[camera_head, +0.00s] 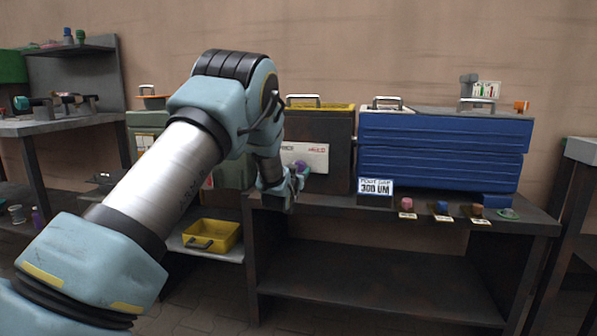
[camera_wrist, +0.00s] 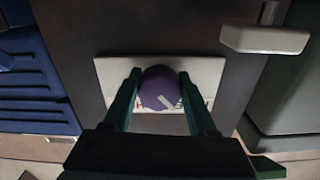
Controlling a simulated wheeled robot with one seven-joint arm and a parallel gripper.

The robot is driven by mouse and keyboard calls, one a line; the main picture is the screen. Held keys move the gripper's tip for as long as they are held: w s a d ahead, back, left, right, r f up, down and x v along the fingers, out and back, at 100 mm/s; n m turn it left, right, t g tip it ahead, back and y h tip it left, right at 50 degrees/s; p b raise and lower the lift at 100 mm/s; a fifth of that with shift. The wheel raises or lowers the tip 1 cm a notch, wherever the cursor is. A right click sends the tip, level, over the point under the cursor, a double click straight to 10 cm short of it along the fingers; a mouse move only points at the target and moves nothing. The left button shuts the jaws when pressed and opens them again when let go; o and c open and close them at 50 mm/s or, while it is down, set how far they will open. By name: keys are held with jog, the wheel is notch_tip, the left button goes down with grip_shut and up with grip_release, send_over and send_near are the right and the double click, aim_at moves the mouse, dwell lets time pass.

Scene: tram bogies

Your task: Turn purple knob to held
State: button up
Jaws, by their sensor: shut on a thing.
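The purple knob (camera_wrist: 160,88) sits on a white label plate on the front of a dark cabinet. In the wrist view my gripper (camera_wrist: 160,95) has one finger on each side of the knob and is shut on it. A pale mark shows on the knob's face. In the head view the knob (camera_head: 301,167) shows small at my gripper (camera_head: 292,180), in front of the white plate (camera_head: 316,157). Most of the plate's lettering is hidden by my gripper, so I cannot read which setting the knob points to.
A blue ribbed case (camera_head: 440,150) stands right of the dark cabinet (camera_head: 330,130) on the bench. Small coloured knobs with labels line the bench's front edge (camera_head: 400,205). A yellow bin (camera_head: 211,235) sits lower left. A metal handle (camera_wrist: 265,38) juts out near my gripper.

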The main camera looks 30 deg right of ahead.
jog(key=shift+c, duration=1.2)
jog(key=shift+m, duration=0.4)
jog(key=m+b, duration=0.1)
jog(key=m, duration=0.1)
jog(key=shift+f+m+b, duration=0.1)
jog(key=shift+m+b, duration=0.2)
jog(key=shift+m, duration=0.1)
jog(key=m+b, duration=0.1)
jog(key=m, duration=0.2)
jog(key=shift+w+m, duration=0.1)
jog(key=shift+m, duration=0.2)
jog(key=m+b, duration=0.1)
jog(key=m, duration=0.3)
jog(key=shift+a+m, duration=0.1)
jog(key=shift+m, duration=0.2)
jog(key=shift+r+m+b, duration=0.15)
jog(key=shift+m+b, duration=0.25)
jog(key=shift+m, duration=0.6)
jog(key=shift+r+m+b, duration=0.1)
jog(key=shift+m+b, duration=0.25)
jog(key=shift+m, duration=0.65)
